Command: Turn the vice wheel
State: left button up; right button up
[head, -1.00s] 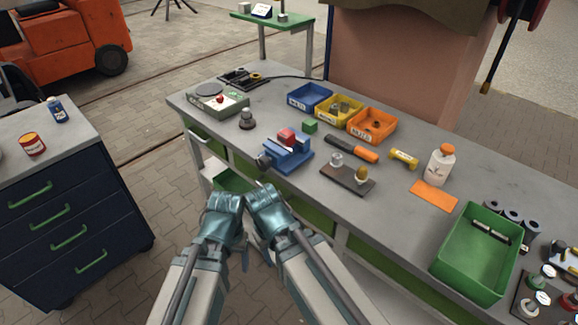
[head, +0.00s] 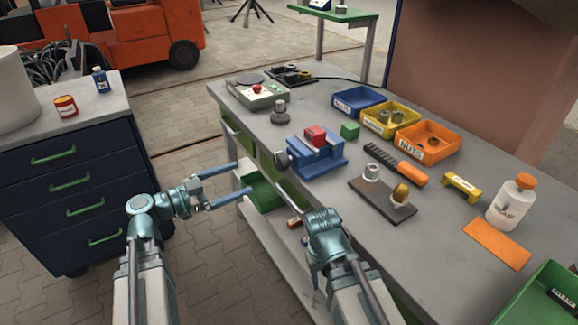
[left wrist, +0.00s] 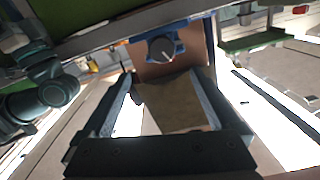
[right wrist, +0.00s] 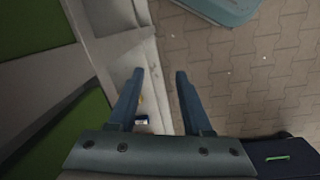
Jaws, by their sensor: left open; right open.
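The blue vice (head: 318,157) stands at the near edge of the workbench with a red block (head: 316,135) at its jaws. Its dark round wheel (head: 281,159) faces the bench's near side. In the left wrist view the wheel (left wrist: 160,49) shows beyond and between my open fingers, with the blue vice body around it. My left gripper (head: 239,181) is open and empty, in front of the bench and left of the wheel, apart from it. My right gripper (right wrist: 159,73) is open and empty; in the head view it is below and in front of the vice, one finger pointing up toward it.
The bench (head: 300,108) holds a grey peg (head: 280,112), a green block (head: 350,130), parts bins (head: 425,142), an orange-handled tool (head: 396,164) and a dark fixture plate (head: 375,197). A green bin (head: 263,193) is on the lower shelf. A drawer cabinet (head: 75,180) stands left.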

aim_at(277, 162)
pick_arm(q)
jog(key=x, duration=1.3)
jog(key=shift+w+d+r, duration=0.25)
jog(key=shift+w, duration=0.1)
jog(key=c, duration=1.4)
jog(key=shift+w+a+n, duration=0.1)
jog(key=shift+n, duration=3.2)
